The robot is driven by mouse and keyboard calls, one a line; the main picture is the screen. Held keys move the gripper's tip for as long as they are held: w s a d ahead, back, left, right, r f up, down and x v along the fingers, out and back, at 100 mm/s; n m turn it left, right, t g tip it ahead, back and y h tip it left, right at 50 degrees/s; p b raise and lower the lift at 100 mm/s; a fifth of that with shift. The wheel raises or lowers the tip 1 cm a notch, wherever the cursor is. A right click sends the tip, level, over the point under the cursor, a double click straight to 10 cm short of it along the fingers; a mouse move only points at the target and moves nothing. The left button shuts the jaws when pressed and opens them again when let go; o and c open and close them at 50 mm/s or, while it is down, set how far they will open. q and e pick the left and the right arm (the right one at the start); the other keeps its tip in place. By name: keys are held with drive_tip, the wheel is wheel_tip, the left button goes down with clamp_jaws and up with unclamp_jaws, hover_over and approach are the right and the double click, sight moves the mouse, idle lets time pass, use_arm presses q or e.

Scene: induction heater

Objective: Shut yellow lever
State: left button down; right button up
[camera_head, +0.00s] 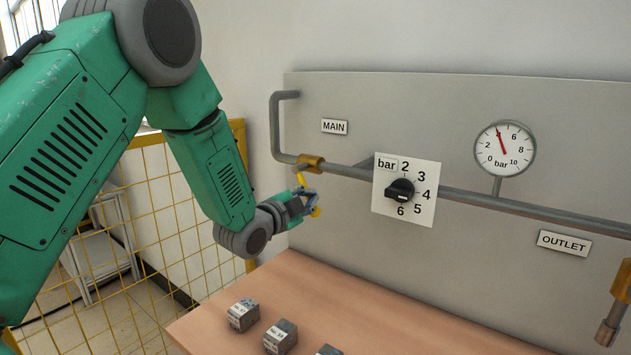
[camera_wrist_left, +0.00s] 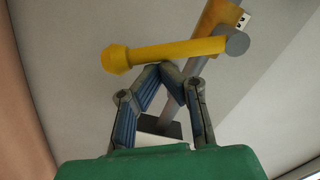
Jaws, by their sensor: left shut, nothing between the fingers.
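The yellow lever (camera_head: 301,179) hangs from the brass valve (camera_head: 312,162) on the grey pipe below the MAIN sign. Its lower end shows beside my left gripper (camera_head: 308,204). In the left wrist view the lever (camera_wrist_left: 178,51) runs across the picture, its knobbed end at left and its pivot at right. My left gripper (camera_wrist_left: 165,70) is shut and empty, with its fingertips right at the lever's near edge; I cannot tell whether they touch. The fingers partly hide the lever in the head view. My right gripper is not in view.
A black knob (camera_head: 400,191) on a white dial plate and a pressure gauge (camera_head: 504,148) sit to the right along the pipe. Another brass valve (camera_head: 621,281) is at the right edge. Small grey blocks (camera_head: 243,315) lie on the wooden table (camera_head: 300,277) below. A yellow mesh fence (camera_head: 150,230) stands at left.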

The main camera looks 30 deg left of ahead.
use_arm(q)
drive_tip(key=a+m+b, duration=0.1)
drive_tip(key=m+b, duration=0.1)
drive_tip(key=a+f+m+b, duration=0.1)
drive_tip(key=m+b, duration=0.1)
drive_tip(key=a+f+m+b, duration=0.1)
drive_tip(key=m+b, duration=0.1)
drive_tip(key=shift+w+a+f+m, duration=0.15)
drive_tip(key=shift+f+m, duration=0.05)
drive_tip(key=shift+m, duration=0.1)
drive_tip(key=shift+r, duration=0.1)
idle(0.5)
